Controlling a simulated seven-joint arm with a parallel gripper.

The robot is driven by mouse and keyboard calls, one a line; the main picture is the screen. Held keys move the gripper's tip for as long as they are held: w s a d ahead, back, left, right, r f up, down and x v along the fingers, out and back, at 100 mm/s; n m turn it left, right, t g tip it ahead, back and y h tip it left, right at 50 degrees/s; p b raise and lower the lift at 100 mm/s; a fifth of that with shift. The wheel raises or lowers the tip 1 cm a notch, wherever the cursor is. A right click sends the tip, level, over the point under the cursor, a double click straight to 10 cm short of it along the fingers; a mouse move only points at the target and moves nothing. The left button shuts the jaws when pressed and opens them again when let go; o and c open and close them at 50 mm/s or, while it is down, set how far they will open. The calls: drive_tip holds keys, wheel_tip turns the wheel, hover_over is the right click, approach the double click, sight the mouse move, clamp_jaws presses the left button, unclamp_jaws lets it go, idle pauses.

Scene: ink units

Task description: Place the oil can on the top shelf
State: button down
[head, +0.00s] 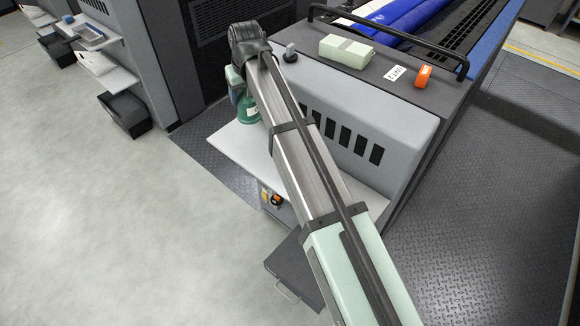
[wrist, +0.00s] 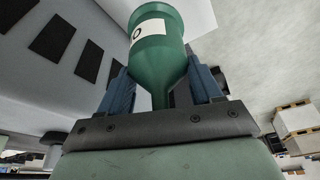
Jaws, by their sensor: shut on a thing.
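The oil can is a green bottle-like can with a white label. In the head view the can (head: 247,112) shows beside my arm, over the white top shelf (head: 232,143) on the machine's side; my arm hides part of it. In the wrist view the can (wrist: 160,52) stands between the two blue fingers of my gripper (wrist: 157,75), which is shut on its narrow neck. The can's wide body points away from the gripper. I cannot tell whether its base touches the shelf.
Below the shelf are small orange and yellow items (head: 276,200) and a dark flat panel (head: 290,268). On the machine top are a pale green box (head: 345,51), an orange item (head: 422,77) and a black rail (head: 400,40). The floor at left is clear.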

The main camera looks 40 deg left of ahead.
sight(250, 102)
drive_tip(key=shift+f, duration=5.7)
drive_tip(key=shift+f, duration=0.1)
drive_tip(key=shift+c, duration=0.9)
unclamp_jaws()
drive_tip(key=v, duration=1.2)
